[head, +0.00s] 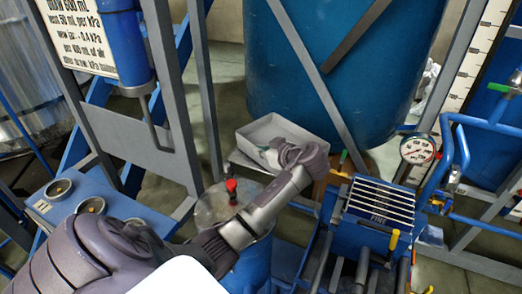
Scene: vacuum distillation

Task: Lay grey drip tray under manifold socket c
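A light grey open box-shaped tray (252,147) stands at the centre, in front of the large blue tank. I cannot tell for sure that it is the drip tray. My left arm reaches up to it from the lower left, and my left gripper (272,154) is at its near side, over its inside. The wrist hides most of the fingers, so their opening does not show. Something whitish lies in the tray beside the gripper. A blue block with round sockets (60,188) is at the left; my arm partly covers its near end. No socket letter is readable. My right gripper is out of view.
A blue vessel with a red-knobbed lid (231,188) stands close under my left forearm. A slotted blue box (380,203), a pressure gauge (417,149) and blue pipes crowd the right. Grey frame bars cross in front of the blue tank (350,75).

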